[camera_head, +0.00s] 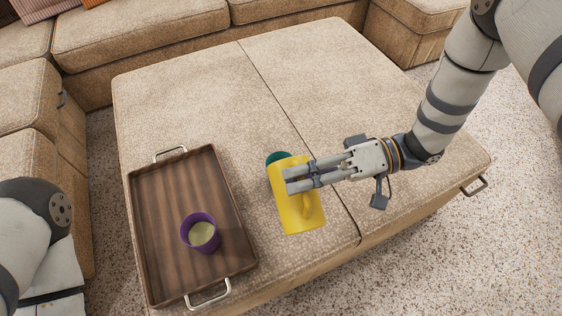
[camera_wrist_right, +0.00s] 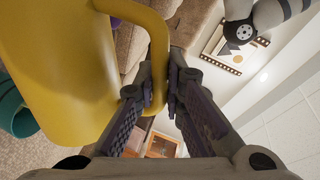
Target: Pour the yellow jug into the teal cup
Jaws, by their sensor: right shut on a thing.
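The yellow jug (camera_head: 289,212) is held above the ottoman, tipped far over onto its side with its handle uppermost. My right gripper (camera_head: 288,181) is shut on the jug's handle; the handle also shows between its fingers in the right wrist view (camera_wrist_right: 160,45). The teal cup (camera_head: 277,157) is mostly hidden behind the jug's far end in the head view. In the right wrist view the teal cup (camera_wrist_right: 14,108) shows beside and below the jug's end. The jug's mouth and any flow are hidden. My left gripper is out of view.
A wooden tray (camera_head: 160,215) with metal handles lies left of the jug, holding a purple cup (camera_head: 200,246) with pale contents. The ottoman (camera_head: 330,75) is clear behind and right of the jug. Sofas stand beyond it and to the left.

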